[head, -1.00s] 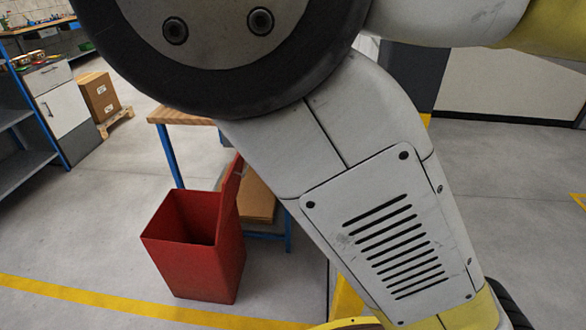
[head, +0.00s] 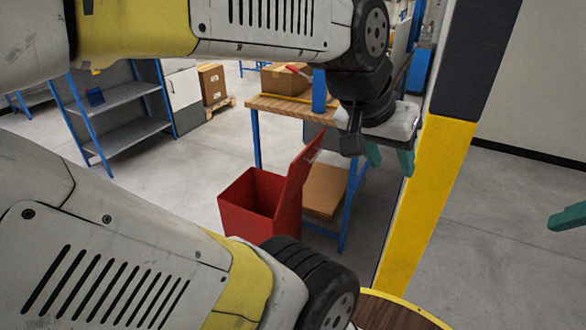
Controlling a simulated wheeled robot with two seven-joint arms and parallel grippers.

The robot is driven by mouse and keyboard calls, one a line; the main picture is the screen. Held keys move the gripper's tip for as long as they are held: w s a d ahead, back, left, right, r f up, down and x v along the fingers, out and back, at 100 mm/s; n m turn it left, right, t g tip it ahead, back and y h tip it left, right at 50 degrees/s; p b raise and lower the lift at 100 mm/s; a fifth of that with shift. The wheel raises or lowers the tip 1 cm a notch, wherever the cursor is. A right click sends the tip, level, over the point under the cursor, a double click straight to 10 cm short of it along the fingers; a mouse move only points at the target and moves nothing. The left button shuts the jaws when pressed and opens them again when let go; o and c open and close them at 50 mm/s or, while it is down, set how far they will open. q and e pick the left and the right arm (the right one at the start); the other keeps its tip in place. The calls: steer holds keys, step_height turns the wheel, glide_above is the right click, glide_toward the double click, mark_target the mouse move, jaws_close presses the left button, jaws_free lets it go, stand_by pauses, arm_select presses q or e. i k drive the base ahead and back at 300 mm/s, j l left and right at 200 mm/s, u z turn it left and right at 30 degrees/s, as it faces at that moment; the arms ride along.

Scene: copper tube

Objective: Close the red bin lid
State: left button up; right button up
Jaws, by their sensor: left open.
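The red bin (head: 245,222) stands on the floor in the middle of the head view, with its dark inside showing. Its red lid (head: 300,172) is up, tilted steeply at the bin's right side, with a small handle near its top. My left gripper (head: 389,159) is up and to the right of the lid, apart from it, with its two green fingertips spread and nothing between them. A green fingertip of my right gripper (head: 567,217) shows at the right edge; the rest of it is out of frame.
A wooden-topped workbench (head: 285,107) with blue legs stands behind the bin, with a cardboard box (head: 283,79) on it. Another carton (head: 323,190) is low beside the lid. A yellow and black post (head: 432,200) rises at the right. Grey shelves (head: 118,95) stand at the left.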

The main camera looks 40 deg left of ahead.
mark_target(299, 168)
steer(key=i+j+u, duration=0.15)
steer(key=u, duration=0.3)
steer(key=i+j+u, duration=0.1)
steer(key=u, duration=0.3)
steer(key=i+u, duration=0.2)
steer(key=u, duration=0.25)
steer(key=i+j+z, duration=0.1)
steer(key=i+j, duration=0.15)
steer(key=i, duration=0.2)
steer(key=i+j+z, duration=0.15)
steer(key=i+j, duration=0.15)
steer(key=i, duration=0.1)
